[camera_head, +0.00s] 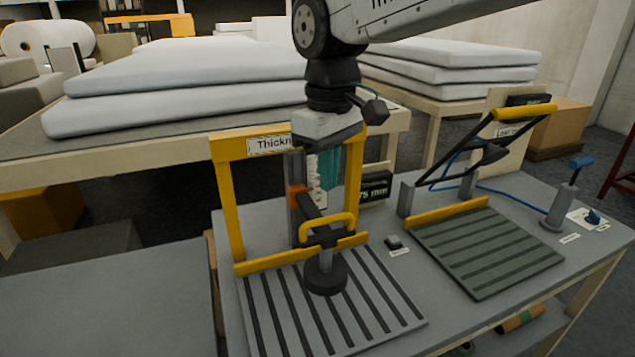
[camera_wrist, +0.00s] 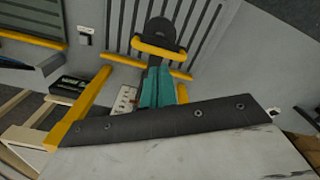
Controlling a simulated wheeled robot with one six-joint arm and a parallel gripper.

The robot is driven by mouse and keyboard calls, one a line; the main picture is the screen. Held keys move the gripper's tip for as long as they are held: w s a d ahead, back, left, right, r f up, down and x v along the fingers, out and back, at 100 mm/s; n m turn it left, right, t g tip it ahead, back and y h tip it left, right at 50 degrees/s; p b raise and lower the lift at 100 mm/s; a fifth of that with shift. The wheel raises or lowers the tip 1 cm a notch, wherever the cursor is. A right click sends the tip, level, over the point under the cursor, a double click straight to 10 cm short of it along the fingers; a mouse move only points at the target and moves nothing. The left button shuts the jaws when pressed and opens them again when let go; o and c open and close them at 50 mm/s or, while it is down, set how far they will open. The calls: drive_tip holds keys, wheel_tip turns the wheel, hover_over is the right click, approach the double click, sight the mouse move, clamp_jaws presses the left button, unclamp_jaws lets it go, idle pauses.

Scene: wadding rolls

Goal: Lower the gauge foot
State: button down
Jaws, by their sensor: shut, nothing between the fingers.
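The gauge foot (camera_head: 325,277) is a dark round disc on a short stem, over the grey slatted plate (camera_head: 390,300). Whether it touches the plate I cannot tell. Its yellow handle (camera_head: 328,221) stands above it, on an arm from an upright post with an orange collar (camera_head: 297,197). A yellow frame (camera_head: 226,200) with a "Thickn..." sign surrounds the post. My gripper (camera_head: 328,176), with teal fingers, is shut and empty, above and behind the handle.
A dark display (camera_head: 375,188) stands behind the gauge. To the right are a green slatted plate (camera_head: 488,252) with a yellow-handled lever frame (camera_head: 525,112) and a blue-topped post (camera_head: 562,205). A small dark button (camera_head: 393,242) lies between the plates. White wadding slabs (camera_head: 190,95) lie behind.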

wheel_tip(320, 180, up, 7)
drive_tip(key=shift+f, duration=0.15)
idle(0.4)
drive_tip(key=shift+w, duration=0.1)
drive_tip(key=s+d+f+m, duration=0.4)
drive_tip(key=s+d+f, duration=0.2)
drive_tip(key=s+d, duration=0.4)
drive_tip(key=s+d+f+m+t, duration=0.1)
drive_tip(key=s+d+f+m, duration=0.4)
drive_tip(key=s+d+f, duration=0.2)
drive_tip(key=s+d, duration=0.2)
drive_tip(key=d, duration=0.2)
drive_tip(key=shift+s+f, duration=0.15)
drive_tip(key=shift+s, duration=0.2)
idle(1.4)
